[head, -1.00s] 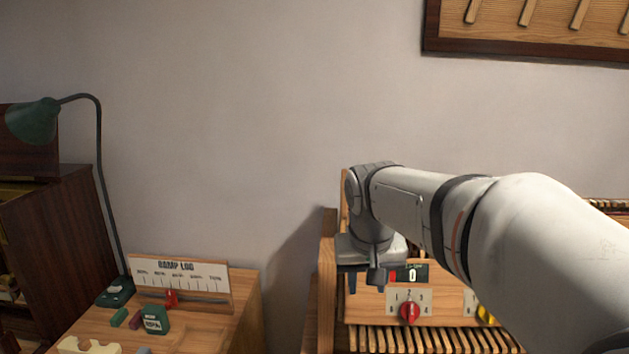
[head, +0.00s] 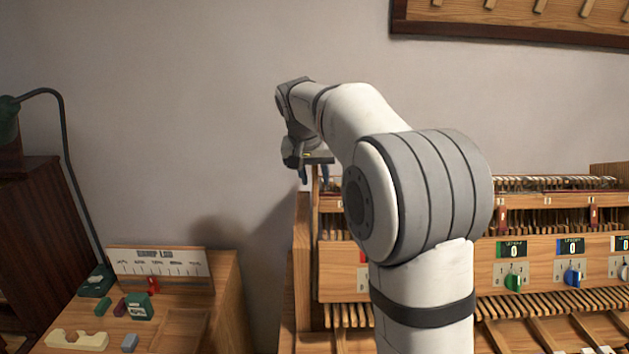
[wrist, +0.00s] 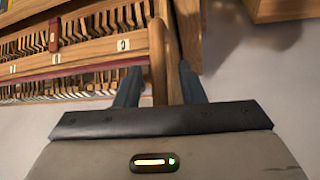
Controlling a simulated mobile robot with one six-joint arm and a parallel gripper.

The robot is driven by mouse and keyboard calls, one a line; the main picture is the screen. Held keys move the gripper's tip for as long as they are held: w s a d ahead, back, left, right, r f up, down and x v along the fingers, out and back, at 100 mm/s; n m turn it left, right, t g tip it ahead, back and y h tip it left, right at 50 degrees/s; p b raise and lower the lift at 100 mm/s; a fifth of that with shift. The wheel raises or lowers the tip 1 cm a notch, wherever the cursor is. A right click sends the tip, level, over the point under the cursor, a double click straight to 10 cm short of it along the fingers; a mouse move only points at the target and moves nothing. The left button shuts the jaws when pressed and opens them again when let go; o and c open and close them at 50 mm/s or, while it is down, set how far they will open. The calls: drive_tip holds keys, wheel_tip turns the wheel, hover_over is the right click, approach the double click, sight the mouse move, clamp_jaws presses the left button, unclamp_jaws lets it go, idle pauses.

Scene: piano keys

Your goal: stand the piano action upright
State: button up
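The piano action (head: 560,212) is a wooden rack of hammers and keys on the right in the head view. My arm hides part of its left side. In the wrist view the action's hammers and rail (wrist: 75,62) fill the upper left, with its wooden end post between my fingers in the picture. My gripper (head: 314,172) is above the action's left end, near its upper corner. In the wrist view my gripper (wrist: 160,88) shows two dark blue fingers spread apart. I cannot tell whether either finger touches the post.
Coloured knobs, including a green one (head: 513,283) and a blue one (head: 572,277), sit on the front panel. A side table (head: 225,290) at the left bears a "DAMP LOG" board (head: 160,268) and small blocks.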

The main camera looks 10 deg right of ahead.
drive_tip(key=shift+x, duration=1.35)
drive_tip(key=shift+c, duration=0.6)
clamp_jaws()
